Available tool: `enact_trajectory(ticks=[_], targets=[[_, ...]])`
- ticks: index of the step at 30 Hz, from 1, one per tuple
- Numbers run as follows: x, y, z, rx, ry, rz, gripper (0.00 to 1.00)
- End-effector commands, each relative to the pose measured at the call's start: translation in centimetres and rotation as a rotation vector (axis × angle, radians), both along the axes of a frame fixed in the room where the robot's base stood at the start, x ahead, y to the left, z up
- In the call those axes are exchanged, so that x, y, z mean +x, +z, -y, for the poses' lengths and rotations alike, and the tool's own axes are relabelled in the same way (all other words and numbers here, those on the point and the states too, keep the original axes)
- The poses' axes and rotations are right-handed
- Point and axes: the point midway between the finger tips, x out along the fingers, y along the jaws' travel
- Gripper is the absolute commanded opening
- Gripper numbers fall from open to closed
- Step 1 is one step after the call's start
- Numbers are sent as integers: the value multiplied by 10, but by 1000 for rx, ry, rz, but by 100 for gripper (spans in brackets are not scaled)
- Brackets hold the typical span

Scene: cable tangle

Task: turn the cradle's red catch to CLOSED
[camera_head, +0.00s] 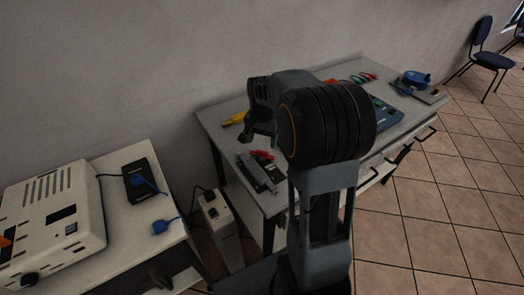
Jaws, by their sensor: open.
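A grey cradle (256,172) lies near the left front edge of the far table. A small red piece (262,154), which looks like the catch, sits at its back; it is too small to tell which way it is turned. My gripper (262,138) is above the table, left of my arm's thick black joint, and a little above and behind the cradle in the picture. Its jaws are open and appear empty. My arm hides the middle of the table and perhaps part of the cradle's right side.
A yellow item (234,119) lies behind the cradle. A blue device (380,112) stands right of my arm. A near table at left holds a beige box (52,215), a black pad (139,180) and blue plugs (164,226). A beige unit (219,226) stands between the tables.

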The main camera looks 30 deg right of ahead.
Motion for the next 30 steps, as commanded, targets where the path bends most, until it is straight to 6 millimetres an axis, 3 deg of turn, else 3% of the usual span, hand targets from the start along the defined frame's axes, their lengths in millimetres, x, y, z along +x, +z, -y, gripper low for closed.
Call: enact_trajectory(ticks=[3,9,23,30], targets=[[0,-21,0,1,1,-2,72],[0,-42,0,0,1,0,72],[0,-51,0,-1,1,2,72],[0,-51,0,0,1,1,52]])
